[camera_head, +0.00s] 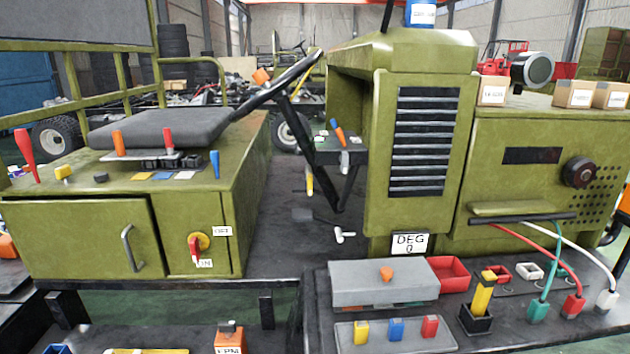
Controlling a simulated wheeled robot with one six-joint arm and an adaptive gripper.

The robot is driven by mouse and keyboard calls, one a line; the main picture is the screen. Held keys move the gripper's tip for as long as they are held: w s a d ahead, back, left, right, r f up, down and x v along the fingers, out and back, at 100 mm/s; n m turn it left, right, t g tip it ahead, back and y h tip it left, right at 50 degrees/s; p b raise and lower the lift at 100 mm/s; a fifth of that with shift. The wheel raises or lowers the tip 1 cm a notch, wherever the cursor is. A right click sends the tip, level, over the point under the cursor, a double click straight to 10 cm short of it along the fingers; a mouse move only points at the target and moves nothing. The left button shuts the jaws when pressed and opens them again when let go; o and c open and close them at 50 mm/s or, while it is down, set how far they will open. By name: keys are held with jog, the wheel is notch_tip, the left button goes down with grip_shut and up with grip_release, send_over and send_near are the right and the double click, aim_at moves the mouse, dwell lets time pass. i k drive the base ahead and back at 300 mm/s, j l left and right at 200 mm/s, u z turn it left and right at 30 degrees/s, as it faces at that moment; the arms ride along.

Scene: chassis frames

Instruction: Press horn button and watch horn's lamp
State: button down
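No button or lamp that I can read as marked for the horn shows. A grey box (378,289) with an orange knob (386,273) stands on the dark shelf at the lower right. In front of it a grey plate (345,341) carries a yellow piece (361,331), a blue piece (396,329) and a red piece (430,327). A round silver, lamp- or horn-like part (537,68) sits on the right at the back; I cannot tell whether it is lit. My gripper is not in view.
A green cabinet (75,238) with a red and yellow switch (197,245) stands left. A steering wheel (285,80) and levers fill the middle. Red, green and white cables (545,245) hang at right, near a yellow-handled lever (483,293). A "DEG 0" sign (410,244) stands behind the grey box.

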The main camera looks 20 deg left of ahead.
aim_at(104, 176)
jog(key=k+j+u, duration=0.15)
jog(key=j, duration=1.5)
jog(key=k+j+u, duration=0.1)
jog(key=j, duration=1.5)
jog(key=k+j+u, duration=0.15)
jog(key=j, duration=1.55)
